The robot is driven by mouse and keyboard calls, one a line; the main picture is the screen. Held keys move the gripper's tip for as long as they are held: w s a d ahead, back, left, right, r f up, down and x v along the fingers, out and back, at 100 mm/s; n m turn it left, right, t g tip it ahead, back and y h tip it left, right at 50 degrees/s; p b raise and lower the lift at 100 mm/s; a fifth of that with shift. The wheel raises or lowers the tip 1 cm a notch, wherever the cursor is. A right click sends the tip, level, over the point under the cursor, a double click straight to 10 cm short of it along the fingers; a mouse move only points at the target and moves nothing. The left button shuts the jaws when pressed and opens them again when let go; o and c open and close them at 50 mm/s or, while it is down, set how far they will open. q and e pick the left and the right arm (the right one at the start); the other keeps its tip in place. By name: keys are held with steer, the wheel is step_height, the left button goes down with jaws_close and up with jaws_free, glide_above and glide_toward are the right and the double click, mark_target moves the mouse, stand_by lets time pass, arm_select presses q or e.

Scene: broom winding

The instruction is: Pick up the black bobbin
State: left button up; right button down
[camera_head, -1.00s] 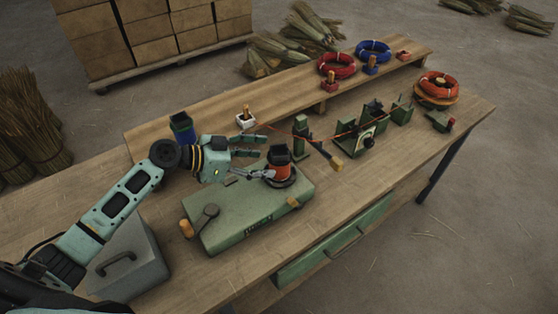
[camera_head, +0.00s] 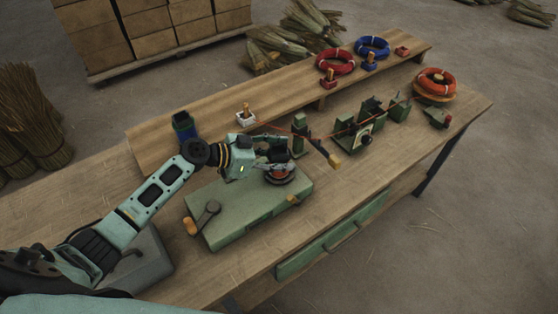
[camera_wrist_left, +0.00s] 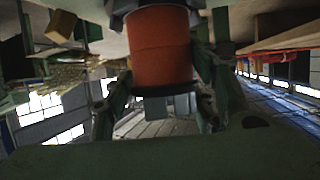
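The black bobbin (camera_head: 281,178), with black ends and orange-red winding, stands on top of the green machine box (camera_head: 240,206). In the head view my left gripper (camera_head: 278,151) is over it and hides its upper part. In the left wrist view the bobbin's orange-red winding (camera_wrist_left: 162,48) fills the upper middle. The fingers of my left gripper (camera_wrist_left: 163,95) lie on either side of it, with some gap showing at the left. The gripper looks open around the bobbin, and no firm grip shows. My right gripper is out of view.
A crank (camera_head: 203,217) sticks out at the box's left. A green winding device (camera_head: 358,128) stands to the right, with a red thread and a wooden-handled tool (camera_head: 332,158) nearby. Bare tabletop (camera_head: 330,200) lies right of the box.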

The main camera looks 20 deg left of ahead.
arm_select(q)
steer(key=c, duration=0.7)
